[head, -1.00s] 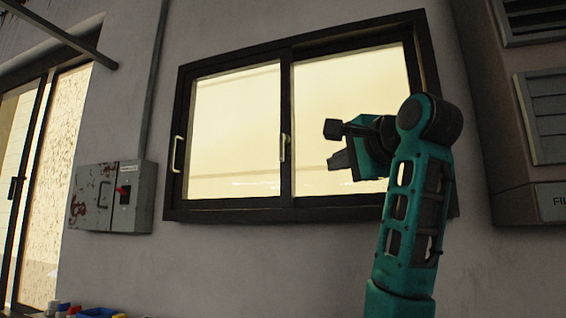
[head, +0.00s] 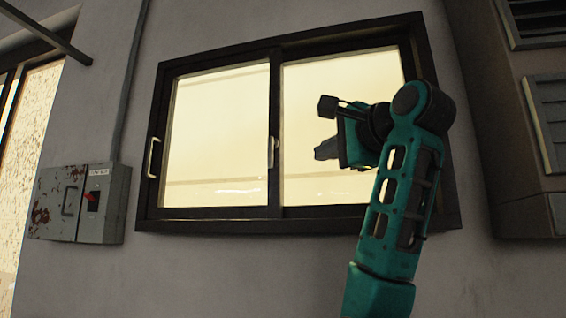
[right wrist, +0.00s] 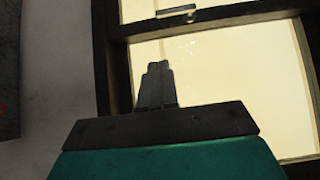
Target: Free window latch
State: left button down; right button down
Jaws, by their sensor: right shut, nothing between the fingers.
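The dark-framed sliding window (head: 215,212) is on the wall ahead, with two panes side by side. A pale latch or handle (head: 273,152) is on its middle upright; another pale handle (head: 154,158) is on the left upright. My right gripper (head: 318,152) is in front of the right pane, to the right of the middle latch and apart from it in the picture. It is shut and empty. In the right wrist view its fingers (right wrist: 156,80) are together, and a small pale fitting (right wrist: 176,11) shows on the window frame beyond them. My left gripper is not in view.
A grey, rusted electrical box (head: 110,205) with a red switch is on the wall at left. A louvred metal cabinet (head: 505,150) stands at right. A glazed door (head: 40,130) shows at the far left. The wall below the window is bare.

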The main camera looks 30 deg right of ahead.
jog(key=p, duration=0.2)
send_near(272, 153)
jog(key=w+d+f, duration=0.3)
jog(key=d, duration=0.1)
jog(key=w+a, duration=0.2)
jog(key=w, duration=0.1)
jog(key=shift+w+a+p, duration=0.25)
jog(key=shift+w+p, duration=0.05)
jog(key=shift+p, duration=0.1)
